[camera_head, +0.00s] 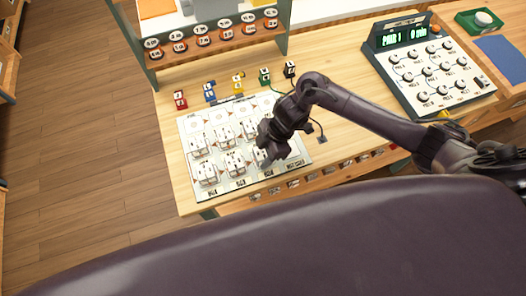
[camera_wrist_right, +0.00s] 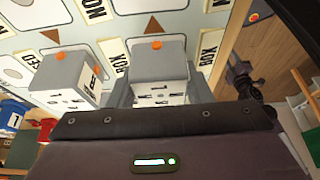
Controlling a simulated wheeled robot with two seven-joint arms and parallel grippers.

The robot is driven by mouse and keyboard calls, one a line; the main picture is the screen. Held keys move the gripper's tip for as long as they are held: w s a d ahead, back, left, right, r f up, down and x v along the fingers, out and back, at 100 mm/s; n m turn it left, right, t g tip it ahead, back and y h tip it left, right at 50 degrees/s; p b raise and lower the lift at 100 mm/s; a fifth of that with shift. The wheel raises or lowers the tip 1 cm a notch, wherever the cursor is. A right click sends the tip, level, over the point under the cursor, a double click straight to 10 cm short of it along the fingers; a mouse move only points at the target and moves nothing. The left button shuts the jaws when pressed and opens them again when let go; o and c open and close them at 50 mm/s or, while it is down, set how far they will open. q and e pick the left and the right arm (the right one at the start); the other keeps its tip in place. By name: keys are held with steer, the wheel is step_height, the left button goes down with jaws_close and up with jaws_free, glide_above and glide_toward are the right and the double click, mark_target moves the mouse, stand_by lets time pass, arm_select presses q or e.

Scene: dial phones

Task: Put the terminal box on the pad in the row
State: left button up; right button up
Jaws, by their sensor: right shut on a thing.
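A white printed pad (camera_head: 192,124) lies on the wooden table, with several white terminal boxes standing on it in rows, one of them a front-left box (camera_head: 207,174). My right gripper (camera_head: 271,143) is low over the pad's right part and hides some of it. In the right wrist view its jaws are around a terminal box (camera_wrist_right: 160,65) with a grey top, an orange dot and a white slotted face. A similar box (camera_wrist_right: 66,72) stands to its left. I cannot tell whether the held box touches the pad. My left gripper is not in view.
Several small coloured blocks, among them a red one (camera_head: 180,99) and a blue one (camera_head: 210,92), stand behind the pad. A rack (camera_head: 214,50) with labelled round parts is at the back.

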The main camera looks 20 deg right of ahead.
steer(key=o, duration=1)
steer(key=shift+r, duration=0.2)
steer(key=shift+w+d+r, duration=0.1)
steer(key=shift+r, duration=0.15)
steer(key=v, duration=1.1)
steer(key=shift+d+r, duration=0.15)
